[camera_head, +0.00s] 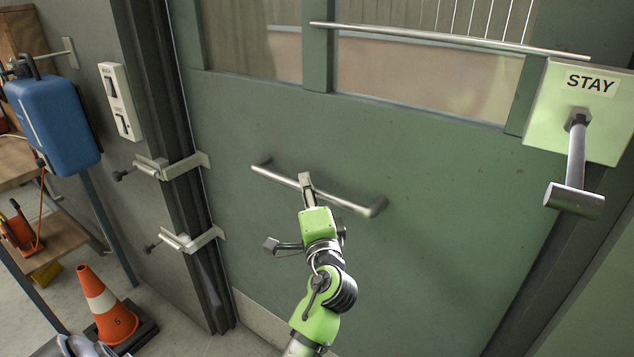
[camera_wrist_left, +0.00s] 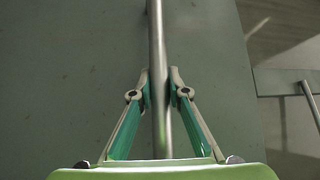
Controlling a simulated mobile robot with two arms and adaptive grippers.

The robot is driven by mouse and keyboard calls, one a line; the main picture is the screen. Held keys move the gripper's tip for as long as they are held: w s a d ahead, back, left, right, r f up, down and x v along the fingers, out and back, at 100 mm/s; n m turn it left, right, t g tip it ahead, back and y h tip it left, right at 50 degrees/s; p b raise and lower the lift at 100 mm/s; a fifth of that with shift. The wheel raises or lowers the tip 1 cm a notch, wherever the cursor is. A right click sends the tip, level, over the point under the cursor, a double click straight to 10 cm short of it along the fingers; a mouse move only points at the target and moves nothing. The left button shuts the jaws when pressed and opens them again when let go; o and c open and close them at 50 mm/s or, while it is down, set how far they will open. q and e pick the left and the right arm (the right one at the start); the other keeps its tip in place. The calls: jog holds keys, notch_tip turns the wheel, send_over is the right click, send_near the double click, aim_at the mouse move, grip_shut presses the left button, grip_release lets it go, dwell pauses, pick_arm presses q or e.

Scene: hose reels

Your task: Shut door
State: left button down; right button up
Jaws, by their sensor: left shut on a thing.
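A green door (camera_head: 400,150) with window panes in its upper part fills most of the head view. A grey horizontal bar handle (camera_head: 345,198) is fixed across its middle. My left gripper (camera_head: 306,181) is at this handle, left of its middle. In the left wrist view the two fingers (camera_wrist_left: 159,88) are closed around the bar (camera_wrist_left: 156,30), one on each side. The door's left edge is beside the dark frame (camera_head: 180,150); I cannot tell whether it sits flush. My right gripper is not in view.
A box marked STAY (camera_head: 585,115) with a lever (camera_head: 576,165) is at the right. Two metal latches (camera_head: 170,166) (camera_head: 185,240) sit at the left frame. An orange cone (camera_head: 108,305) stands on the floor at lower left, below a blue case (camera_head: 55,120).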

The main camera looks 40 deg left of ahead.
pick_arm(q)
jog(key=shift+s+d+f+g, duration=0.1)
jog(key=shift+s+g, duration=0.05)
jog(key=shift+s, duration=0.3)
jog(key=shift+s+d+f+g, duration=0.1)
jog(key=shift+s+g, duration=0.05)
jog(key=shift+s, duration=0.25)
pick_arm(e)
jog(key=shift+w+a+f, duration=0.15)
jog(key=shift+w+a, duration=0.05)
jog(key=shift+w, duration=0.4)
pick_arm(q)
jog(key=shift+f, duration=0.1)
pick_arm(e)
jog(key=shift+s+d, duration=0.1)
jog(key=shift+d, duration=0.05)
